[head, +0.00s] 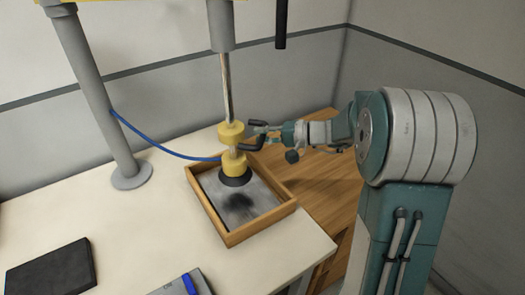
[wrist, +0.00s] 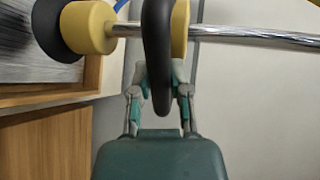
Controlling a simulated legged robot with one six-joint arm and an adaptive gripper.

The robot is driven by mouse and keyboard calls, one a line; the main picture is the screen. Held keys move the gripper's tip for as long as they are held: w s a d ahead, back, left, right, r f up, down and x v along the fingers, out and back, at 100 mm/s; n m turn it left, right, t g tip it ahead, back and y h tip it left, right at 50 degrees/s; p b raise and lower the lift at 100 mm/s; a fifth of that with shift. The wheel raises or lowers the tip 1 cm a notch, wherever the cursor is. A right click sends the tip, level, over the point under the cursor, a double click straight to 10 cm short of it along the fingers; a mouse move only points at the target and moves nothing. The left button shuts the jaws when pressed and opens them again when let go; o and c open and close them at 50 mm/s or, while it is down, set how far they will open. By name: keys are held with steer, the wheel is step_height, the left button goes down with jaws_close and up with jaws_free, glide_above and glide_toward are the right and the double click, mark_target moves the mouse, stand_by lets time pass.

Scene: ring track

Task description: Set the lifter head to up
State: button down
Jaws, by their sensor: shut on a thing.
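The lifter head (head: 234,166) hangs low on a shiny rod under a grey cylinder. It has a lower yellow collar, an upper yellow collar and a black cup at the bottom. The cup is at the grey plate (head: 262,203) in the wooden tray; I cannot tell if they touch.
The wooden tray (head: 282,211) stands on a white table near its right edge. A grey post (head: 98,100) stands at the left, with a blue hose running to the head. A black pad (head: 50,272) lies front left. A wooden surface (head: 318,175) is at the right.

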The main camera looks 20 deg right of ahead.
step_height(320, 180, up, 12)
steer(key=shift+f, duration=0.25)
steer(key=c, duration=0.6)
jaws_free()
steer(key=v, duration=1.1)
steer(key=shift+s+d, duration=0.1)
steer(key=shift+d, duration=0.3)
